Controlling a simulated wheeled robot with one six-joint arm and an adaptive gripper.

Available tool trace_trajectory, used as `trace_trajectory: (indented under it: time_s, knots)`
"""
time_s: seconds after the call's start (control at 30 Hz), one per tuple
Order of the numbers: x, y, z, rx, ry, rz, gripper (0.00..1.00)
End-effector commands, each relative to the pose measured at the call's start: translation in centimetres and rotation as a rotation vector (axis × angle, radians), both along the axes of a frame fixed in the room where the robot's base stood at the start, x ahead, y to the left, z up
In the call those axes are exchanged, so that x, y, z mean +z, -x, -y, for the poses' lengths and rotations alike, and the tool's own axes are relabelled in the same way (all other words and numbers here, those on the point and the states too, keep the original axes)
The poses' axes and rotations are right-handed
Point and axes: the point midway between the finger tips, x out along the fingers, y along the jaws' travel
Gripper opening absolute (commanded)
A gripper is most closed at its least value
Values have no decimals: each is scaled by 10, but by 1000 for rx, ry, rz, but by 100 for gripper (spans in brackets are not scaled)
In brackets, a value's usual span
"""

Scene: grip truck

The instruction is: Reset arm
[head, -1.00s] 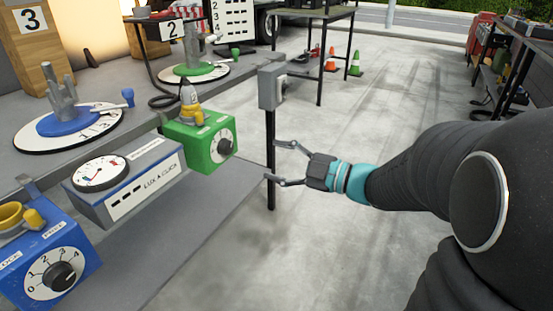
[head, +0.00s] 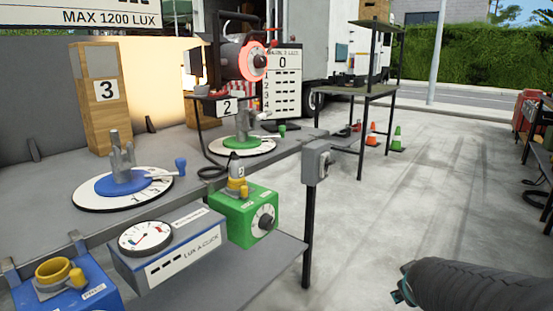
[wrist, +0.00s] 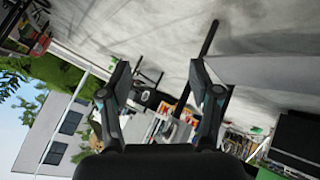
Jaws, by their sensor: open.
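My gripper (wrist: 163,78) is open and empty in the wrist view, with its two dark fingers spread apart and bare space between them. The wrist view is steeply tilted. In the head view my dark arm (head: 470,288) comes in at the lower right corner. Only a teal bit of its end shows there, and the fingers are hidden or too small to make out. The arm's end is over open floor, to the right of the bench post and apart from it.
A grey box on a post (head: 317,163) stands at the bench corner. On the bench are a green dial box (head: 235,215), a lux meter box (head: 165,250) and a blue box (head: 75,290). Beyond are turntables and a red-lit lamp (head: 240,58). The concrete floor (head: 400,200) is clear.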

Motion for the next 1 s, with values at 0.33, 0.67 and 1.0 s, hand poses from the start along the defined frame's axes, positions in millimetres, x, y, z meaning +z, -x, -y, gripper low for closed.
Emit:
trace_trajectory:
  time_s: [0.33, 0.67, 1.0]
  knots:
    - [2, 124, -75, -267, -328, -263, 63]
    - [36, 161, -131, -172, -456, -200, 63]
    - [45, 164, -140, -127, -451, -170, 63]
